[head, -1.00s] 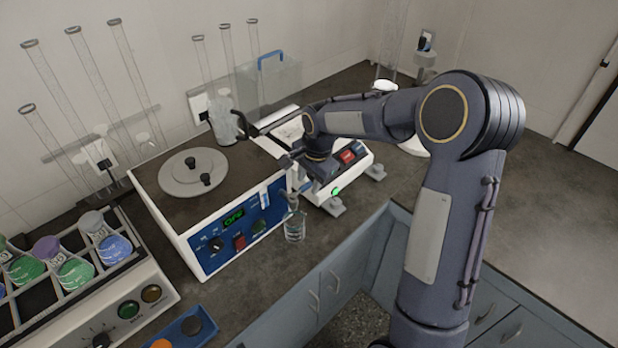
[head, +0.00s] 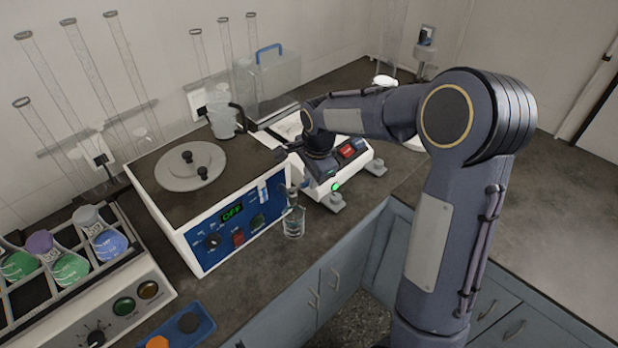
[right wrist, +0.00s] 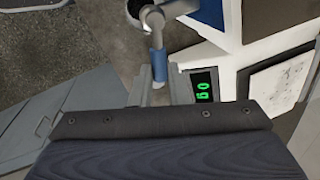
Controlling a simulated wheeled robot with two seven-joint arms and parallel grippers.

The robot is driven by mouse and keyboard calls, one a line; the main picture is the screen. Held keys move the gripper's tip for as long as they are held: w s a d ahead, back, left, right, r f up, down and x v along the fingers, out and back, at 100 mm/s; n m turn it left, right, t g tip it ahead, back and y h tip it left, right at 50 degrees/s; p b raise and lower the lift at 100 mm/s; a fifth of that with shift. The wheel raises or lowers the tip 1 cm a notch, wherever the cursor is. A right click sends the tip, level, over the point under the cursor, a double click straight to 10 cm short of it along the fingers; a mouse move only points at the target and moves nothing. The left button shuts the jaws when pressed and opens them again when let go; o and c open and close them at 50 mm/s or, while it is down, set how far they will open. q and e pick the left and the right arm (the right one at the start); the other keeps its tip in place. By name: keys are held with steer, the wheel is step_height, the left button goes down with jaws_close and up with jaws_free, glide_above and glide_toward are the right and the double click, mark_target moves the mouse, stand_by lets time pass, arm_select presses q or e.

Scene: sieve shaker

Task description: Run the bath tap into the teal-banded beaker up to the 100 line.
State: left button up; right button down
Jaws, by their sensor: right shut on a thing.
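A small clear glass beaker (head: 293,223) stands on the counter at the front right corner of the white bath (head: 190,240). Its lower part looks pale; its marks and band are too small to read. The bath's tap (head: 291,197) is just above the beaker, partly hidden by my right arm. In the right wrist view, the grey tap has a blue handle (right wrist: 158,62). My right gripper (right wrist: 157,80) is shut on this handle. A dark round rim (right wrist: 134,12) shows beyond the tap, cut by the frame edge. My left gripper is not in view.
The bath's panel (head: 212,240) reads OFF. A white device (head: 335,187) with a green display stands right of the tap. A flask rack (head: 62,250) and a blue tray (head: 185,328) are at the left front. The counter edge is close below the beaker.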

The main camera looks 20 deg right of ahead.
steer(key=shift+s+a+m, duration=0.1)
steer(key=shift+s+m, duration=0.2)
steer(key=shift+m, duration=0.4)
steer(key=shift+s+m, duration=0.3)
steer(key=shift+m, duration=0.4)
steer(key=c, duration=1.4)
jaws_free()
steer(key=shift+h, duration=0.3)
steer(key=shift+s+a+r+b, duration=0.15)
steer(key=shift+s+r, duration=0.1)
steer(key=shift+r, duration=1.05)
steer(key=shift+s+d+r+b, duration=0.1)
steer(key=shift+s+r+b, duration=0.15)
steer(key=shift+r, duration=1)
steer(key=shift+s+a+r+b, duration=0.1)
steer(key=shift+s+r, duration=0.15)
steer(key=shift+r, duration=1.05)
